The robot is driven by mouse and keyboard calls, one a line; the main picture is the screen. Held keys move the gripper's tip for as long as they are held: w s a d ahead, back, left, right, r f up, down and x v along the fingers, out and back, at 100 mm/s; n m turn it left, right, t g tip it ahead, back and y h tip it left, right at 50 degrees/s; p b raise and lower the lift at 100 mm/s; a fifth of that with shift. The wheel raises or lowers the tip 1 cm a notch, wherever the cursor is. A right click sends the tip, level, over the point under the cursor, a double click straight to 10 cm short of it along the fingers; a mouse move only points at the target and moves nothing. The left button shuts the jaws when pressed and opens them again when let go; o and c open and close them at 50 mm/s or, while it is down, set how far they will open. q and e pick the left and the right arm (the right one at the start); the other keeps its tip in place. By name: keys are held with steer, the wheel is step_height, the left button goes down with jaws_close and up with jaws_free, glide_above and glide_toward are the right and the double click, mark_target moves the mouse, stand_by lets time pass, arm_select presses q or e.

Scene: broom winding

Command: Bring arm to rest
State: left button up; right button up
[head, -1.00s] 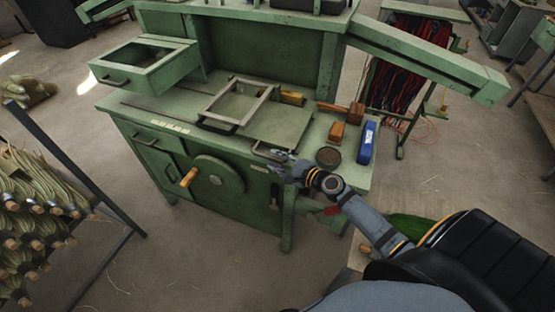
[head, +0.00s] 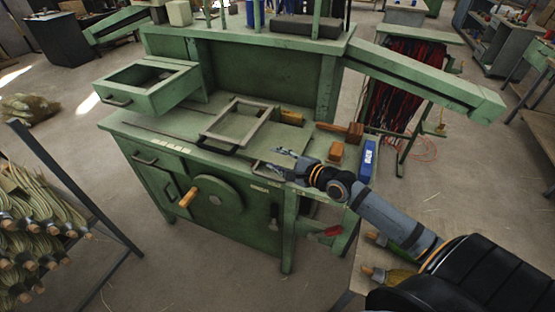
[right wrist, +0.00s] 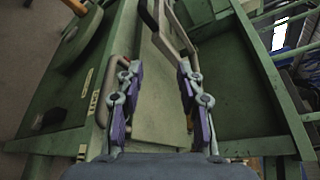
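My right gripper (head: 285,165) is over the front edge of the green workbench (head: 150,127), beside a metal handle (head: 262,168). The right wrist view also shows the gripper (right wrist: 160,100), with its two purple-padded fingers apart and nothing between them. In that view the handle (right wrist: 101,98) lies close to the left finger; I cannot tell whether they touch. My right arm comes in from the lower right in the head view. My left gripper is in neither view.
A hinged frame (head: 208,134) lies on the bench top. A wooden block (head: 336,151) and a blue box (head: 367,158) stand near its right end. A crank wheel (head: 216,203) is on the bench front. A rack of fibre bundles (head: 75,185) stands at left.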

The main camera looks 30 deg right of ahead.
steer(key=shift+f, duration=0.1)
steer(key=s+a+f+n+g+h, duration=0.2)
steer(key=s+a+f+n+g, duration=0.35)
steer(key=s+f+n, duration=0.45)
steer(key=s+d+f+n+g+h, duration=0.25)
steer(key=s+n+g+h, duration=0.2)
steer(key=s+n, duration=0.75)
steer(key=s+d+f+m+g, duration=0.1)
steer(key=s+f, duration=0.1)
steer(key=f, duration=1)
steer(key=s+d+f+g, duration=0.1)
steer(key=d+f, duration=0.1)
steer(key=f, duration=1)
steer(key=s+d+f+g, duration=0.1)
steer(key=s+f, duration=1.7)
steer(key=s, duration=0.1)
steer(key=shift+s+f, duration=0.35)
steer(key=shift+s, duration=0.05)
